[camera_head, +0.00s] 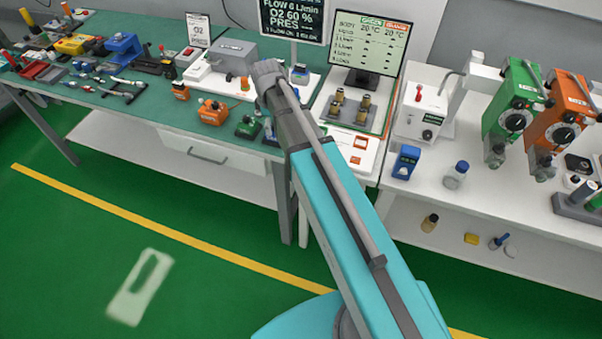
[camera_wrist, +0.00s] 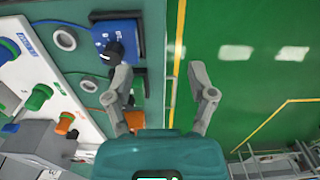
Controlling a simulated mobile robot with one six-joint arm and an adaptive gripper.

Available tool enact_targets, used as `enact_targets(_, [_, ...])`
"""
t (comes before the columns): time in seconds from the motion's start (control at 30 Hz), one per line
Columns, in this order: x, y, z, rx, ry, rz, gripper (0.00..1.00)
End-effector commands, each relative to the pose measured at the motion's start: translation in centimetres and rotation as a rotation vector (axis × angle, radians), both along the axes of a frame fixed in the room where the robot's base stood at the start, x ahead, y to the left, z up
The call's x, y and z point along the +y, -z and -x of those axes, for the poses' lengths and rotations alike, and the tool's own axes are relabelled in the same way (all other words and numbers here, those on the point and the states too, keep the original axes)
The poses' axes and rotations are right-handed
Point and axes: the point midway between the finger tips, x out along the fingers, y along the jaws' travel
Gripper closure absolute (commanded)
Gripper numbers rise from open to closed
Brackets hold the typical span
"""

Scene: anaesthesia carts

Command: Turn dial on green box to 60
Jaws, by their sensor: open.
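The green box (camera_head: 514,95) stands upright at the right, on the white cart, in the head view. Its dark round dial (camera_head: 515,121) is on the lower front; its setting is too small to read. An orange box (camera_head: 563,112) with a similar dial stands close to its right. My arm reaches up the middle of the head view, well left of the green box, and its gripper is not clearly visible there. In the wrist view my gripper (camera_wrist: 157,82) is open with nothing between its fingers. I cannot make out the green box in that view.
A screen (camera_head: 370,42) with green and orange columns stands left of the boxes. A dark sign (camera_head: 292,18) reads O2 60 %. A white device (camera_head: 422,110), a blue item (camera_head: 405,161) and a blue-capped jar (camera_head: 456,174) stand before the boxes. Green floor in front is open.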

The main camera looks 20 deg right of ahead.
Motion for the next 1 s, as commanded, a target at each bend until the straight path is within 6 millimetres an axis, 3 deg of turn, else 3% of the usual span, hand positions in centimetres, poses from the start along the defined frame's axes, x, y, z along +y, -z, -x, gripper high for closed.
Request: enact_targets(1.0, [-4.2, 5.9, 11.1, -0.014, 0.719, 0.005, 0.28])
